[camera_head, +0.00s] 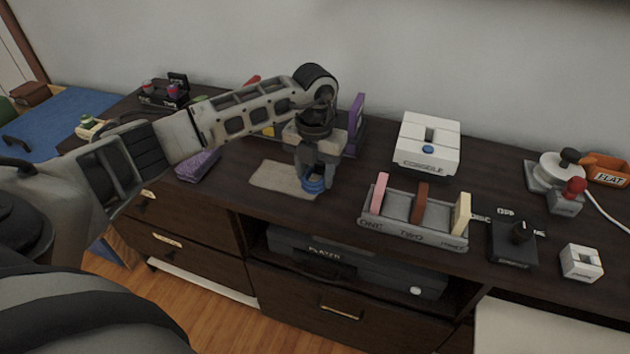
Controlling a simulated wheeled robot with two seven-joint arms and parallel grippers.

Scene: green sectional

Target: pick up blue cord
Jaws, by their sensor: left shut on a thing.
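The blue cord (314,185) is a small coiled blue bundle at the front part of the dark cabinet top, beside a beige mat (272,179). My left gripper (315,178) points down over the cord and is shut on it. The fingers hide part of the cord. I cannot tell whether the cord touches the surface or is slightly above it. My right gripper is not in view.
A grey rack (400,232) with upright coloured pieces stands right of the gripper. A white console (428,144) is behind it. A purple upright item (355,124) stands behind the gripper. A black switch box (512,244) and a white cube (581,263) are at the right.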

